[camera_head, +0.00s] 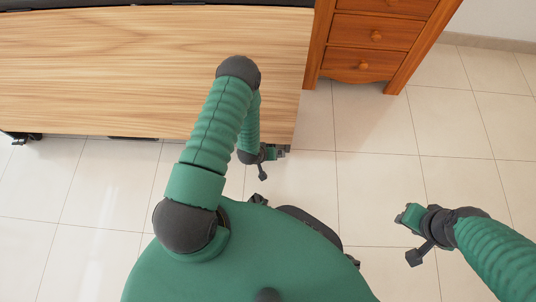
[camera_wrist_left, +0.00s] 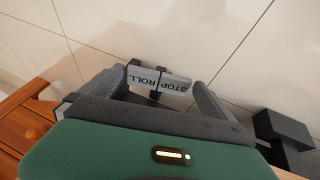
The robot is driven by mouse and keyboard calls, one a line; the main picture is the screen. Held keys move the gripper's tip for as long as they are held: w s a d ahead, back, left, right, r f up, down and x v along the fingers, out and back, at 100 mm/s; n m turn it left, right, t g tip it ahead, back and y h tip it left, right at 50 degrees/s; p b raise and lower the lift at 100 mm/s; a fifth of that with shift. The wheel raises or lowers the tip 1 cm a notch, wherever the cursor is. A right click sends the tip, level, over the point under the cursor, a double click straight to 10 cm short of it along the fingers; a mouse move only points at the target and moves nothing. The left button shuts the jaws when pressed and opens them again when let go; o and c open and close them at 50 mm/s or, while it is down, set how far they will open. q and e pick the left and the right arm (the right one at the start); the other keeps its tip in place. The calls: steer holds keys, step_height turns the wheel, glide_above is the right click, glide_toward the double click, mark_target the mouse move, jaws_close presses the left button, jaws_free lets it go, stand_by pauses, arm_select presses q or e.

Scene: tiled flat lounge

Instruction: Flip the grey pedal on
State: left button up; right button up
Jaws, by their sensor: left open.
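The grey pedal (camera_wrist_left: 174,83) shows in the left wrist view as a small plate in two parts, lettered STOP and ROLL, with dark parts around it. My left gripper (camera_wrist_left: 160,76) is open, with one finger on each side of the pedal; I cannot tell whether either touches it. In the head view my left gripper (camera_head: 274,153) is low beside the near right corner of the wooden tabletop (camera_head: 150,70); the pedal is too small to make out there. My right gripper (camera_head: 406,215) is over the floor at right, away from the table; its jaw opening is unclear.
A brown wooden drawer cabinet (camera_head: 374,35) stands right of the table. Dark feet (camera_head: 22,138) show under the table's left end. Pale floor tiles (camera_head: 390,125) are clear between cabinet and right arm. A dark block (camera_wrist_left: 284,132) sits at right in the wrist view.

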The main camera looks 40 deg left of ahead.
arm_select(q)
steer(key=p+v, duration=0.9)
steer(key=v, duration=0.7)
steer(key=shift+s, duration=0.1)
